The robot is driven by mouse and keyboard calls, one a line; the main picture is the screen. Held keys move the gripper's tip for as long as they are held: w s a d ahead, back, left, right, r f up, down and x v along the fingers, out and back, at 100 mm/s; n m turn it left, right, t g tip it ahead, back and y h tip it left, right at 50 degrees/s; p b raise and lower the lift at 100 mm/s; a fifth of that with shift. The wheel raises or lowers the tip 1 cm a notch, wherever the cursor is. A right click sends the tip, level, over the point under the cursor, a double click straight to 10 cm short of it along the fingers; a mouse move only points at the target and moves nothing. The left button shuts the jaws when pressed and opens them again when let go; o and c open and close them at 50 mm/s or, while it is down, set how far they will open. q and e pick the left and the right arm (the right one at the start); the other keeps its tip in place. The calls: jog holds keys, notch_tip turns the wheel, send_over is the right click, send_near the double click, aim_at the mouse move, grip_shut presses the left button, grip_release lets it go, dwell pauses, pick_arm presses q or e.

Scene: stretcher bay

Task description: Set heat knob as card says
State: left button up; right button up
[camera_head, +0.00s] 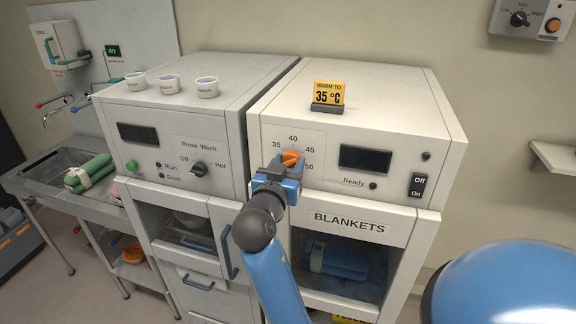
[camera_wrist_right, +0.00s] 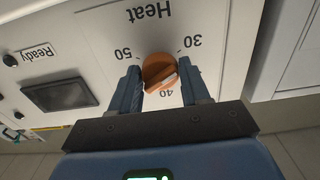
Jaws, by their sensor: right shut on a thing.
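The card (camera_head: 329,94) stands on top of the right-hand cabinet and reads "WARM TO 35 °C". The orange heat knob (camera_head: 291,157) is on that cabinet's front panel, inside a scale; 35, 40, 45 and 50 show in the head view. My right gripper (camera_head: 285,167) is shut on the knob. In the right wrist view the picture is upside down; the fingers (camera_wrist_right: 164,90) lie on both sides of the knob (camera_wrist_right: 157,68). It bears a white mark near the 40 side, but its exact setting is unclear. The 35 and 45 are hidden there. My left gripper is out of view.
Right of the knob are a dark display (camera_head: 365,159), a Ready lamp (camera_head: 373,186) and an Off/On switch (camera_head: 417,186). The BLANKETS door (camera_head: 349,223) is below. A washer (camera_head: 185,150) with its own black knob (camera_head: 199,168) stands close on the left.

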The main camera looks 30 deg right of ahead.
jog(key=shift+f+m+b, duration=0.2)
jog(key=shift+m+b, duration=0.1)
jog(key=shift+b, duration=0.55)
jog(key=shift+c, duration=0.2)
jog(key=m+b, duration=0.8)
jog(key=b, duration=0.4)
jog(key=shift+f, duration=0.1)
jog(key=shift+w+r+m+b, duration=0.1)
jog(key=shift+r+m+b, duration=0.05)
jog(key=shift+m+b, duration=0.65)
jog(key=shift+r+m+b, duration=0.1)
jog(key=shift+m+b, duration=0.55)
jog(key=shift+m, duration=0.15)
jog(key=o, duration=1)
jog(key=shift+o, duration=0.2)
jog(key=shift+a, duration=0.1)
